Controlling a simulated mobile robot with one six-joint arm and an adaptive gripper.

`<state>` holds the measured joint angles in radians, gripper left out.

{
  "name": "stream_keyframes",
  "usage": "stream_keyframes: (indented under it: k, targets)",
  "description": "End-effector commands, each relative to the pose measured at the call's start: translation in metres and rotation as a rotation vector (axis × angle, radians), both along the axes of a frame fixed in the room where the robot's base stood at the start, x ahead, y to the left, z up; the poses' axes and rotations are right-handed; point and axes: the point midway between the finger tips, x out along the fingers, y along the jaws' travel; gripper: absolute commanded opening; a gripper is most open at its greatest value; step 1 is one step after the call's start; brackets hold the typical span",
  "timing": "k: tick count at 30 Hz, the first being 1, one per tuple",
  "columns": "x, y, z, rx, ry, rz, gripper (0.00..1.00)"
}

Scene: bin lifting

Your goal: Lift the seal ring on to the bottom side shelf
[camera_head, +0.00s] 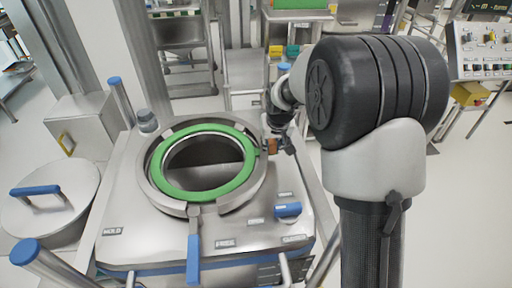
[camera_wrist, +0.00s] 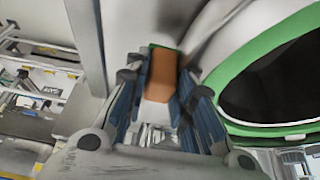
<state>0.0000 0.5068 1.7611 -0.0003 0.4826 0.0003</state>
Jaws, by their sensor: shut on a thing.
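The green seal ring (camera_head: 240,178) lies around the round opening of the steel bin, inside a metal collar (camera_head: 257,186). Its green edge also shows at the right in the wrist view (camera_wrist: 243,58). My gripper (camera_head: 278,143) is at the right side of the collar, close beside the ring. In the wrist view my gripper (camera_wrist: 160,95) is shut on an orange-brown block (camera_wrist: 161,75) with a green edge at its far end. I cannot tell whether this block is joined to the ring. I cannot make out which surface is the bottom side shelf.
A round lid with a blue handle (camera_head: 37,190) lies left of the bin. A blue-handled lever (camera_head: 193,258) hangs at the collar's front. Blue-topped posts (camera_head: 115,82) stand at the bin's left. Metal racks (camera_head: 182,32) stand behind.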

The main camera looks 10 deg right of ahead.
Motion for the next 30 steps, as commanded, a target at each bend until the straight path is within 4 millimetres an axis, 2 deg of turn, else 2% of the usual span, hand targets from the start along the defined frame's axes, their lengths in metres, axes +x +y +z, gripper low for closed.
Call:
stream_keyframes:
  k: [5,15,21,24,30]
  targets:
    - [0.001,0.0,0.028,0.0,-0.007,0.0,0.0]
    - [0.001,0.0,0.125,0.0,-0.008,0.0,0.0]
    - [0.001,0.0,0.171,0.0,-0.006,0.0,0.0]
    - [0.001,0.0,0.186,0.0,-0.005,0.0,0.0]
    - [0.001,0.0,0.198,0.0,-0.002,0.0,0.0]
